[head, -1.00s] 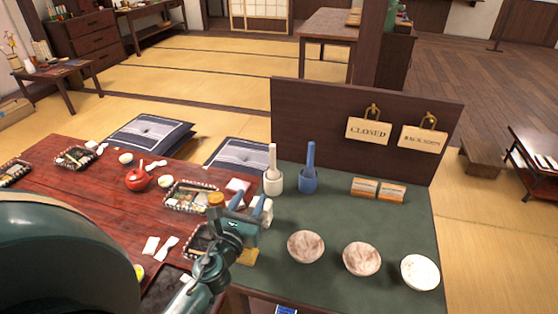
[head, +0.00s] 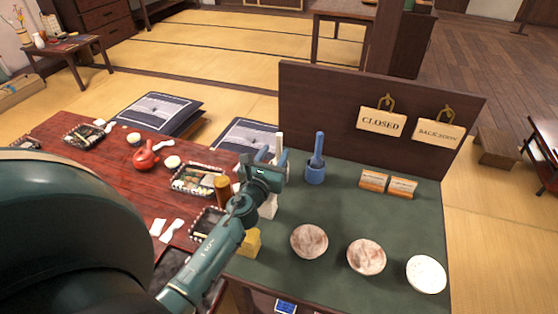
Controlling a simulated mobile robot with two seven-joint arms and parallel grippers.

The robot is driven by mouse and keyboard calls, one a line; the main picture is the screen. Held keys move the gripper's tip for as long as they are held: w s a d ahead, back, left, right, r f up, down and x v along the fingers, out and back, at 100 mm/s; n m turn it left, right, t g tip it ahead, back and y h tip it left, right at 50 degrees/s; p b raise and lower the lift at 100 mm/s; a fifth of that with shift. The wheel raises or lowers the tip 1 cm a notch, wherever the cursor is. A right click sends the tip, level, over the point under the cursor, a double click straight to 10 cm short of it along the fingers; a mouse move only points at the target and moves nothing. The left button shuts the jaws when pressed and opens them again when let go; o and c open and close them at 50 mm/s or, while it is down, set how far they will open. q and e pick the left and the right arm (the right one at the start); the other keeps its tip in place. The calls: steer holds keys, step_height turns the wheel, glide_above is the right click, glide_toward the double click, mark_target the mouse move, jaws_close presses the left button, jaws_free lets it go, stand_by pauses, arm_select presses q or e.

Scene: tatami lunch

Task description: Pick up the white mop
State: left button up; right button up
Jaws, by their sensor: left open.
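The white mop (head: 279,145) stands upright at the back left of the green counter top. Its handle shows above my left gripper, and its lower part is mostly hidden behind that gripper. My left gripper (head: 271,157) is open, with its fingers pointing away toward the mop. In the picture the handle shows between the fingertips, but I cannot tell whether the fingers are around it or only in front of it. A similar blue mop (head: 316,168) stands upright just to the right. My right gripper is not in view.
A dark upright board with a CLOSED sign (head: 383,122) closes off the back. Two small orange-and-white boxes (head: 373,181) stand before it. A yellow block (head: 250,241) lies beside my left arm. The counter's middle is clear.

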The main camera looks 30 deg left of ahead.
mark_target(278, 148)
arm_select(q)
steer(key=x, duration=0.4)
steer(key=shift+w, duration=0.2)
steer(key=shift+c, duration=0.3)
jaws_close()
